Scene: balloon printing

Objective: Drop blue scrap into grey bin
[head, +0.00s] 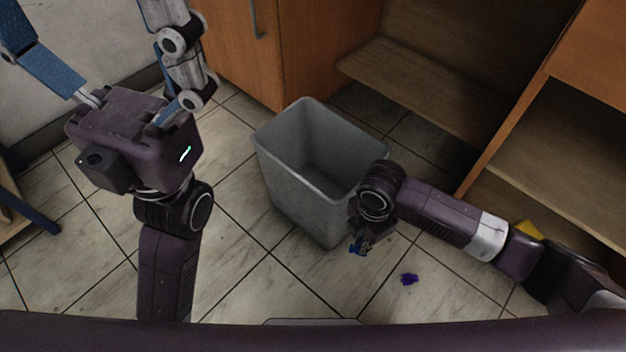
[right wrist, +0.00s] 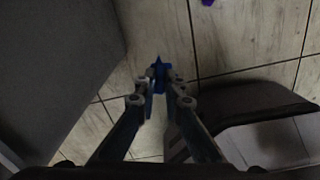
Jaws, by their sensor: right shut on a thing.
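The grey bin (head: 290,182) stands upright on the tiled floor in the middle of the head view, its top open. Its side also fills the left of the right wrist view (right wrist: 55,65). My right gripper (head: 359,247) points down just outside the bin's right side, low near the floor. It is shut on a small blue scrap (right wrist: 158,77), held at its fingertips. A second, purple-blue scrap (head: 410,279) lies on the floor to the right. My left gripper (head: 95,35) is at the upper left, its fingers spread wide and empty; their tips reach the frame edge.
A wooden cabinet (head: 240,45) and open shelves (head: 430,85) stand behind and right of the bin. A yellow object (head: 528,230) is partly hidden behind my right arm. Bare floor lies in front of the bin.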

